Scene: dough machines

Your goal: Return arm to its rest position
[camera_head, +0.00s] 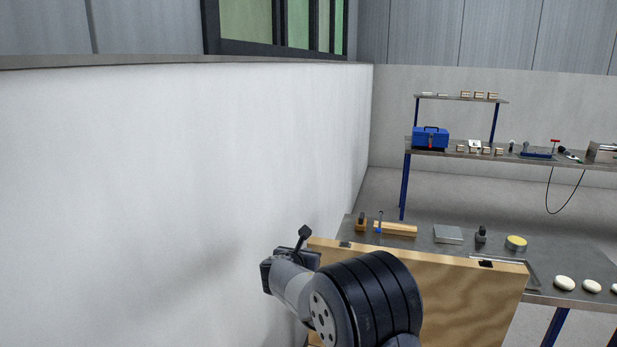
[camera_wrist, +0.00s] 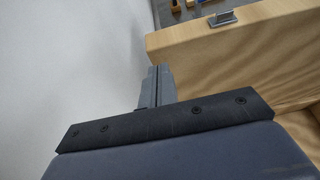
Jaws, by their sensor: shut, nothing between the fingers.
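My gripper (camera_wrist: 158,80) is shut and empty, its two fingers together in the wrist view. It points forward between the white wall and a wooden panel. In the head view my arm is bent at the bottom centre, and the fingers cannot be made out. The wooden panel (camera_head: 468,305) stands upright to the right of my wrist and partly behind my arm. In the wrist view the panel (camera_wrist: 225,50) lies just right of the fingers, with a small dark metal fitting on its top edge. Contact between them cannot be told.
The white wall (camera_head: 180,180) stands close on the left. A farther bench carries a blue toolbox (camera_head: 431,138).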

